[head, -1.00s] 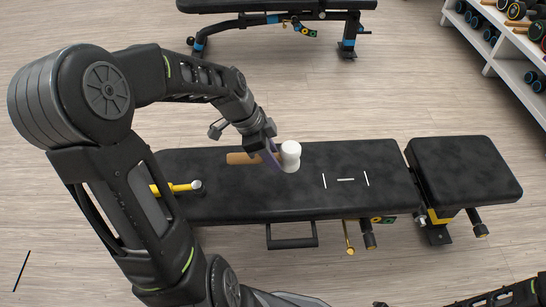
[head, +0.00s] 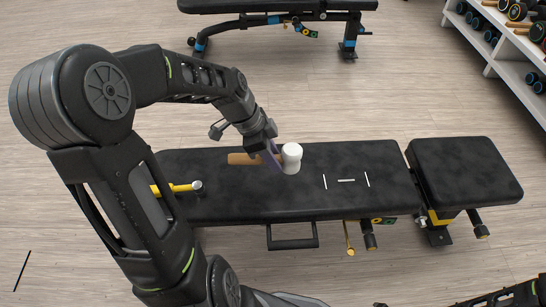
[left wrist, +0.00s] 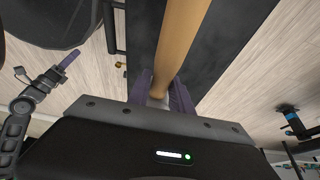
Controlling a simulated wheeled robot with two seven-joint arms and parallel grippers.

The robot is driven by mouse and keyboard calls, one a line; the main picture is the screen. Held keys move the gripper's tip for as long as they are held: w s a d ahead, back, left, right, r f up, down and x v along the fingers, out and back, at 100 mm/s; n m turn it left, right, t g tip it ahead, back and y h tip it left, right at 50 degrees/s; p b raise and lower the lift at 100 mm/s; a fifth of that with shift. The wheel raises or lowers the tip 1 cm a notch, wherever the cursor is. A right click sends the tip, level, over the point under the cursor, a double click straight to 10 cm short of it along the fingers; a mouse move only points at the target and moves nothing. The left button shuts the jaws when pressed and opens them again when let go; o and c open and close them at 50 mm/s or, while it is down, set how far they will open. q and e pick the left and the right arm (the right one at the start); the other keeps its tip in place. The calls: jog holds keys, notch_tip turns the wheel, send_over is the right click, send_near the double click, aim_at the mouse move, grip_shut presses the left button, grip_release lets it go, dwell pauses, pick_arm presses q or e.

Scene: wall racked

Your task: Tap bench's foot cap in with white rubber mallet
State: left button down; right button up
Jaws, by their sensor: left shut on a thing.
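The mallet has a white head (head: 291,158) and a wooden handle (head: 243,159). My left gripper (head: 274,156) is shut on the handle close to the head. In the left wrist view the handle (left wrist: 180,40) runs up between the purple fingers (left wrist: 163,95). The mallet is over the bench pad (head: 240,196); I cannot tell if it touches it. My right gripper's purple finger (left wrist: 68,60) shows at the left of the left wrist view; its opening is unclear. I cannot make out the foot cap.
A yellow-handled tool with a grey head (head: 196,186) lies at the bench's left end, partly behind my left arm. A second bench (head: 275,6) stands behind. A white dumbbell rack (head: 510,62) is at the upper right. Wooden floor between is clear.

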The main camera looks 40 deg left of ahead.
pick_arm(q)
jog(key=w+d+r+n+t+y, duration=0.1)
jog(key=w+d+r+n+y, duration=0.2)
jog(key=w+d+r+n, duration=0.7)
jog(key=shift+w+d+n+t+y, duration=0.3)
jog(key=shift+w+d+t, duration=0.1)
jog(key=shift+w+d, duration=0.6)
jog(key=shift+a, duration=0.1)
